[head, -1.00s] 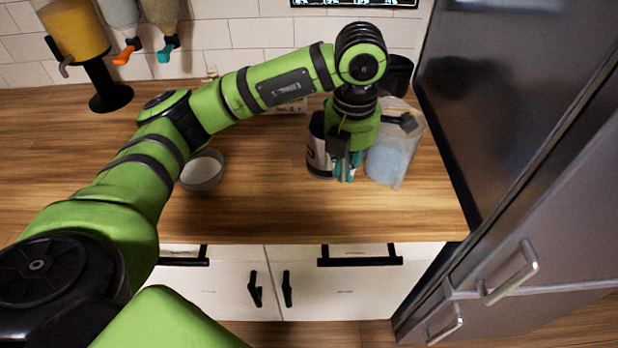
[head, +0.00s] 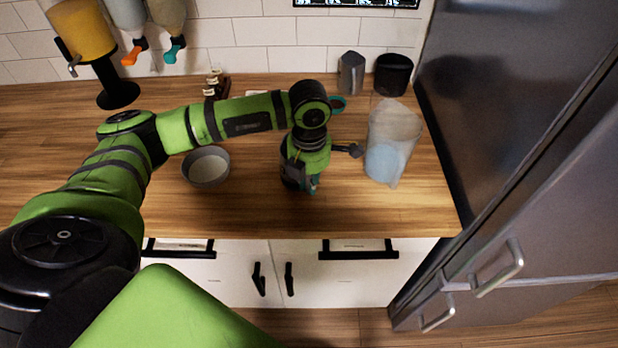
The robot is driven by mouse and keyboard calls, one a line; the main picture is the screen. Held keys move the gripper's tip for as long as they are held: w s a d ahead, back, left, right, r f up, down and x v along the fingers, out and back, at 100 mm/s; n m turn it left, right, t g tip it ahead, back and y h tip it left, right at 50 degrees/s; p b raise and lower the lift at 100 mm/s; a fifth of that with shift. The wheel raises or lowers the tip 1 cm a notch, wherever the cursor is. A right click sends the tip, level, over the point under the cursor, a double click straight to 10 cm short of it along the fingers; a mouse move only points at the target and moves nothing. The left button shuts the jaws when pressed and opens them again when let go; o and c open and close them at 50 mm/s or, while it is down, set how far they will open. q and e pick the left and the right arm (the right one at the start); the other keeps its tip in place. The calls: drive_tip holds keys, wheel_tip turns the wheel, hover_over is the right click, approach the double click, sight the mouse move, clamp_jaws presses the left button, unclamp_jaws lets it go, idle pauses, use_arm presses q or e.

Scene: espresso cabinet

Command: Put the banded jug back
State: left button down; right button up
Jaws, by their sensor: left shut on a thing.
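My left gripper (head: 308,183) is above the middle right of the wooden counter, pointing down. It is shut on what looks like the banded jug (head: 289,172). Only a dark side of the jug shows at the left of the gripper; the wrist and fingers hide the rest, including any band. Teal shows at the fingertips. I cannot tell whether the jug touches the counter. My right gripper is not in view.
A grey bowl (head: 206,167) stands to the left. A grey metal container (head: 351,73) and a black container (head: 393,74) stand at the back wall. The front counter is clear.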

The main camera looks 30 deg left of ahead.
use_arm(q)
drive_tip(key=shift+f, duration=0.2)
drive_tip(key=c, duration=1.3)
unclamp_jaws()
drive_tip(key=shift+r, duration=0.1)
drive_tip(key=shift+o, duration=0.2)
drive_tip(key=shift+r, duration=0.1)
drive_tip(key=shift+r, duration=0.15)
wheel_tip(320, 180, up, 11)
drive_tip(key=b, duration=0.4)
drive_tip(key=shift+d+f, duration=0.15)
drive_tip(key=shift+f, duration=0.05)
drive_tip(key=shift+s+r, duration=0.1)
drive_tip(key=shift+r, duration=0.5)
